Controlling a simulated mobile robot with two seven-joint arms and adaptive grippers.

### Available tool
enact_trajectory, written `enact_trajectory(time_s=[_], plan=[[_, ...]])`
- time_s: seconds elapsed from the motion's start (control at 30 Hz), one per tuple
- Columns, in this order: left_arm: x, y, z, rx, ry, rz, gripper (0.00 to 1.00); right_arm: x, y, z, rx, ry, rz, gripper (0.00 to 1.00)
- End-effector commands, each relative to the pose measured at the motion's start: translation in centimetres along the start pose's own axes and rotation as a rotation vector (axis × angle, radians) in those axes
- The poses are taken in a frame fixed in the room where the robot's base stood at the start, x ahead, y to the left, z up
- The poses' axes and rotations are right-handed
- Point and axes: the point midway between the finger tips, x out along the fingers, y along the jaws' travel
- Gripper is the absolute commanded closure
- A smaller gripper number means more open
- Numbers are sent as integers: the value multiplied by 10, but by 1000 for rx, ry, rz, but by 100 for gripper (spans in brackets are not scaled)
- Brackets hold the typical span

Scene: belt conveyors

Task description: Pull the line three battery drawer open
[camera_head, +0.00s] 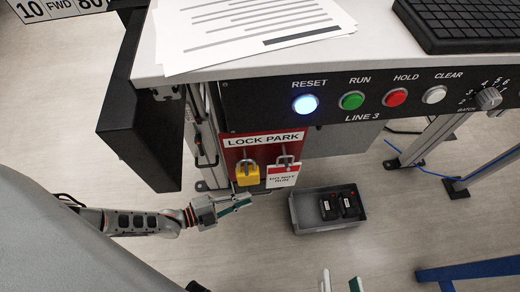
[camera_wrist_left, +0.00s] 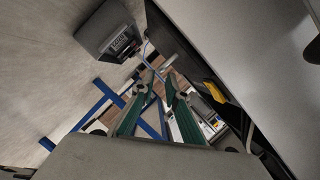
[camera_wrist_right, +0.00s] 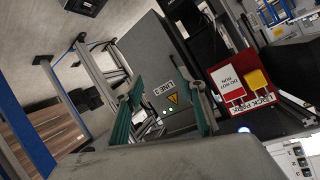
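In the right wrist view, a grey cabinet face (camera_wrist_right: 150,70) bears a LINE 3 label and a yellow warning triangle. My right gripper (camera_wrist_right: 165,90) is open in front of that face; its fingertips (camera_head: 340,284) show at the head view's bottom edge. My left gripper (camera_head: 243,201) is empty, left of the box; its fingers are apart in the left wrist view (camera_wrist_left: 160,80).
A red LOCK PARK board (camera_head: 262,146) holds a yellow padlock (camera_head: 247,174) and a tag (camera_head: 283,175), close above my left gripper. The desk (camera_head: 370,50) overhangs. Blue frame bars (camera_head: 470,270) stand at the lower right. Open floor lies around the box.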

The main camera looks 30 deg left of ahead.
Motion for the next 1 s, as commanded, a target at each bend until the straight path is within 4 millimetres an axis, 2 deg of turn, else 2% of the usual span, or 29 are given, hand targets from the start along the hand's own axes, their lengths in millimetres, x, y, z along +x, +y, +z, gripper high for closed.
enact_trajectory(time_s=[0.2, 0.43, 0.77, 0.87, 1.0], plan=[[34, 3, 0, -3, -1, 3, 86, 2, -7, 8, 85, 3, -8, 60], [59, 2, 0, -3, -2, 2, 86, 2, -14, 10, 157, 13, -16, 60], [65, 0, 0, -1, -1, 0, 86, 3, -15, 8, 173, 21, -18, 60], [65, 0, 0, -2, -1, 0, 100, 3, -15, 8, 172, 21, -18, 60], [65, 0, 0, -2, -1, 0, 100, 3, -15, 8, 171, 21, -18, 60]])
